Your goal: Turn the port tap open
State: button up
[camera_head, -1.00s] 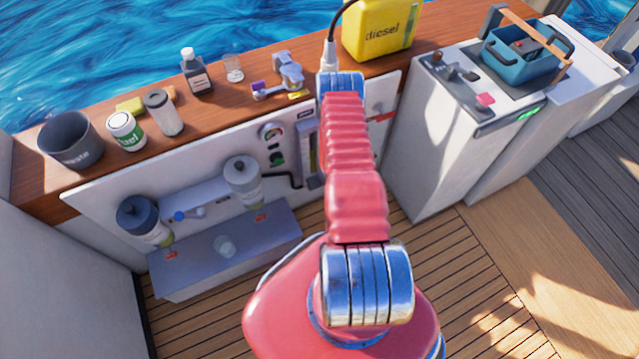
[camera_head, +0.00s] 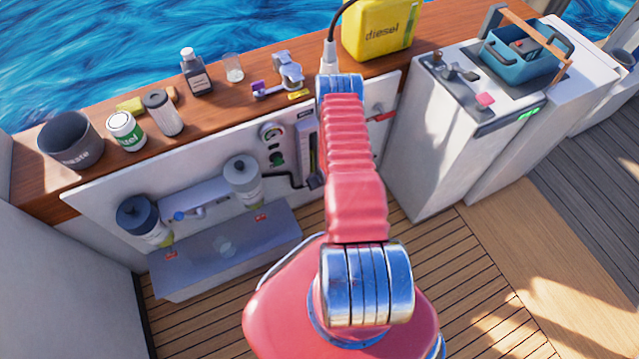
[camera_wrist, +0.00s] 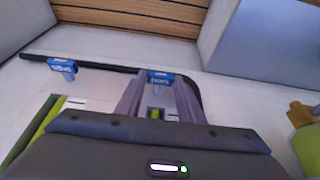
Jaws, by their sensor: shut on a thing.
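My gripper (camera_wrist: 157,92) shows in the wrist view with its two grey fingers on either side of a blue-topped tap (camera_wrist: 160,77). The gripper is shut on this tap. The lettering on its blue top is too small to read surely. A second blue-topped tap (camera_wrist: 62,66) stands on the white panel to the left, apart from the fingers.
The white panel (camera_head: 105,190) carries a gauge (camera_head: 271,132) and two filters (camera_head: 243,180). A grey shelf (camera_head: 225,265) juts out below. The wooden ledge holds a waste bin (camera_head: 70,145), bottles and a yellow diesel can (camera_head: 381,30). A white cabinet (camera_head: 425,150) stands to the right.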

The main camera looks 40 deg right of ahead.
jog(key=shift+a+h, duration=0.1)
jog(key=shift+h, duration=0.2)
dwell(0.4)
jog(key=shift+w+a+f+n+g+h, duration=0.1)
jog(key=shift+a+n+g+h, duration=0.15)
jog(key=shift+h, duration=0.65)
jog(key=shift+w+a+f+n+g+h, duration=0.15)
jog(key=shift+a+g+h, duration=0.1)
jog(key=shift+h, duration=0.65)
jog(key=shift+w+a+f+n+g+h, duration=0.1)
jog(key=shift+a+f+n+g+h, duration=0.2)
jog(key=shift+h, duration=1.05)
jog(key=shift+w+a+f+n+g+h, duration=0.2)
jog(key=shift+n+h, duration=0.25)
jog(key=shift+h, duration=0.85)
jog(key=shift+s+a+f+n+g+h, duration=0.1)
jog(key=shift+a+f+n+g+h, duration=0.2)
jog(key=shift+h, duration=1.05)
jog(key=o, duration=1.1)
jog(key=shift+r, duration=0.1)
jog(key=shift+c, duration=0.2)
